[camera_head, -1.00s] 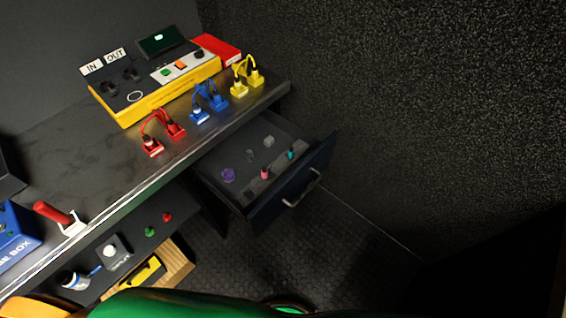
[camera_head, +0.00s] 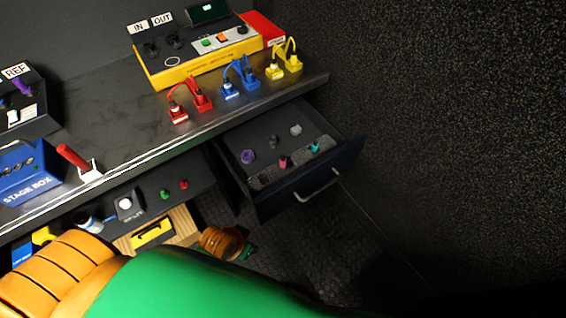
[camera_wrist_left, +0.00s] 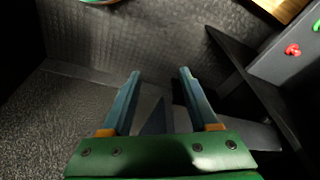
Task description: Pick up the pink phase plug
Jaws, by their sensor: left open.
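The pink phase plug (camera_head: 283,162) is a small pink piece in the open drawer (camera_head: 268,205), near the drawer's front. A teal plug (camera_head: 315,147) is to its right and a purple piece (camera_head: 248,156) to its left. My left gripper (camera_wrist_left: 158,73) is open and empty in the left wrist view, with the dark floor beyond its fingers. The pink plug does not show in that view. In the head view my green and orange arm fills the bottom, and the fingers cannot be made out. My right gripper is not in view.
The worktop (camera_head: 110,97) above the drawer holds a yellow console (camera_head: 183,73), red, blue and yellow cabled plugs, and a blue stage box (camera_head: 28,172). A lower shelf (camera_head: 145,203) has red and green knobs. The floor right of the drawer is clear.

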